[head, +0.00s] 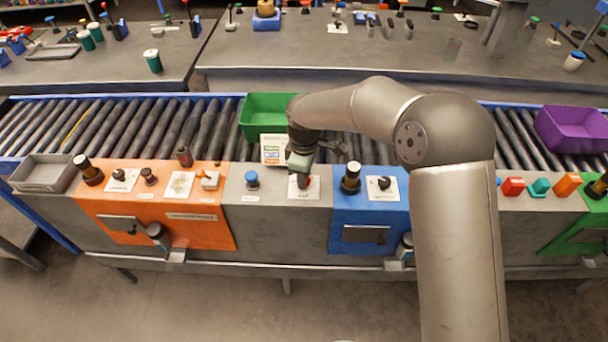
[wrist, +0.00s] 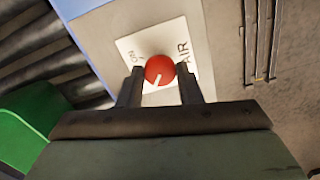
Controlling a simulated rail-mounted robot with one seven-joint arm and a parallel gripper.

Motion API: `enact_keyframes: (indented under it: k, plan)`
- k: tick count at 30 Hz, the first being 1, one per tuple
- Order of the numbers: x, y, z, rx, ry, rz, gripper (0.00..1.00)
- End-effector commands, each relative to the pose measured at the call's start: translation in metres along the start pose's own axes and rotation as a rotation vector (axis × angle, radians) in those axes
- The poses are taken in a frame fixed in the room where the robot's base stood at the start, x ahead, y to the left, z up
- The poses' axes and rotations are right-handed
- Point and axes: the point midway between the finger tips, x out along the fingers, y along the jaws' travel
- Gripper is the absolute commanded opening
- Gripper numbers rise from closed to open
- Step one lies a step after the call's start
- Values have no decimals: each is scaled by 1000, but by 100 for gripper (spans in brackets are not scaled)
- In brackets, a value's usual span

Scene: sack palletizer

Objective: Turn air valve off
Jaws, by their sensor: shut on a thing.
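The air valve is a round red knob (wrist: 159,70) with a white pointer line, on a white plate (wrist: 129,47) marked "AIR" and "ON". In the wrist view the pointer line runs toward the lower left of the knob, away from the "ON" lettering. My gripper (wrist: 160,88) has one finger on each side of the knob and is shut on it. In the head view my gripper (head: 302,172) is over the grey panel between the orange and blue panels, and a bit of the red knob (head: 307,181) shows beside it.
A blue button (head: 252,180) stands left of my gripper. A black knob (head: 350,180) stands close on the right, on the blue panel (head: 343,215). A green bin (head: 262,103) sits on the roller conveyor (head: 200,115) behind. A small card (head: 272,150) stands just behind left.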

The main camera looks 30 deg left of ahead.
Motion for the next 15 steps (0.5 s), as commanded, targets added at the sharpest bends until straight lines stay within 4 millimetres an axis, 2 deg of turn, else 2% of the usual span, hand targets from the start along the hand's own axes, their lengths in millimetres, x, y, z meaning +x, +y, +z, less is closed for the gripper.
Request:
enact_keyframes:
  k: [6, 15]
  plan:
    - [0, 1, 0, -110, 1, 1, 9]
    - [-1, 1, 0, -177, 0, 1, 9]
